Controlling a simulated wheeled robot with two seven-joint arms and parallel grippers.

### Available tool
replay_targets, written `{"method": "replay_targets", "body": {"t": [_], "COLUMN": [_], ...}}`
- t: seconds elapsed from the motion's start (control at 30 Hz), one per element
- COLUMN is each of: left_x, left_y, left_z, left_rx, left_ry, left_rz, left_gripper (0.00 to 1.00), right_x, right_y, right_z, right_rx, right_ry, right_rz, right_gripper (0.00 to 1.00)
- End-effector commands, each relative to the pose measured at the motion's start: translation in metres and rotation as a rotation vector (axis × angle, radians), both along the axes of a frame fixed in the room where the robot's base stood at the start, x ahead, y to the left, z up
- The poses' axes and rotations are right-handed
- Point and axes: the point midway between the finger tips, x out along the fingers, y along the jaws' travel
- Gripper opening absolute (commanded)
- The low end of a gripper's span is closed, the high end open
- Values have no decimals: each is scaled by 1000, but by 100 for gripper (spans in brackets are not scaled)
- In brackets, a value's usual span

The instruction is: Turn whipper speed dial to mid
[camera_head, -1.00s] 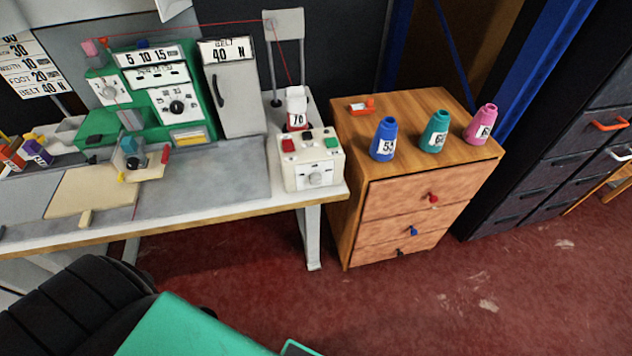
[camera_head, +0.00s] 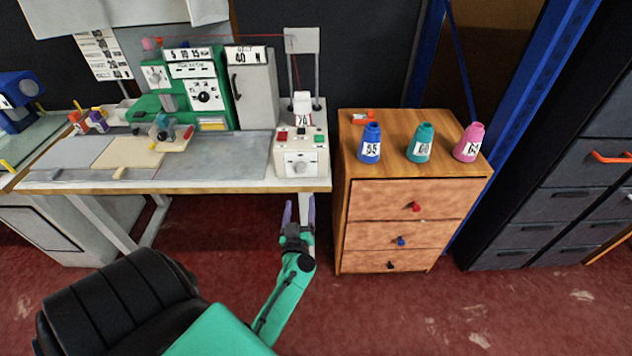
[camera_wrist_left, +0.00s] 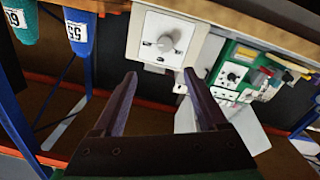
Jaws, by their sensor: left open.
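A white control box (camera_head: 301,155) with a red and a green button stands at the right end of the workbench. A round grey dial (camera_head: 299,169) is on its front; the dial also shows in the left wrist view (camera_wrist_left: 166,43). A green machine (camera_head: 222,88) with a black dial (camera_head: 204,97) stands further left. I cannot tell which dial bears the whipper's name. My left gripper (camera_head: 300,204) is open and empty, in front of and below the box's front. In the left wrist view its purple fingers (camera_wrist_left: 160,85) point towards the dial, apart from it. My right gripper is out of view.
A black chair (camera_head: 130,310) is at lower left.

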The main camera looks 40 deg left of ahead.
Motion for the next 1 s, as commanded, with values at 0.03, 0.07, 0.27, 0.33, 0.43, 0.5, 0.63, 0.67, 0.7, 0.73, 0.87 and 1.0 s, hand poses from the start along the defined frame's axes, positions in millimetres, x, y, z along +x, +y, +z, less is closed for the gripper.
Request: {"method": "replay_targets", "body": {"t": [0.03,0.07,0.27,0.33,0.43,0.5,0.63,0.67,0.7,0.73,0.87,1.0], "left_x": [8,13,58,74,92,103,111,112,113,113,112,112], "left_y": [6,9,39,50,63,69,75,76,76,76,76,76], "left_z": [2,2,1,0,0,-1,-1,0,0,1,1,1], "left_rx": [4,4,4,3,4,4,1,1,1,1,1,0], "left_ry": [-1,-1,-2,-2,0,0,2,2,2,2,2,3], "left_rz": [-1,-1,-4,-4,-3,-6,-6,-6,-6,-6,-6,-6], "left_gripper": [75,75,75,75,75,75,75,75,75,75,75,25], "right_x": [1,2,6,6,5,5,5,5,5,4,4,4], "right_y": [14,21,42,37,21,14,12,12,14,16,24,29], "right_z": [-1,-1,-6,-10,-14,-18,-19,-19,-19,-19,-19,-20], "right_rx": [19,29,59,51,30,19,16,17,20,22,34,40], "right_ry": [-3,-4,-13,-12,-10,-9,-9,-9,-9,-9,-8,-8], "right_rz": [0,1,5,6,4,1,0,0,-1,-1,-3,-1], "right_gripper": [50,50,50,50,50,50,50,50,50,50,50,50]}}
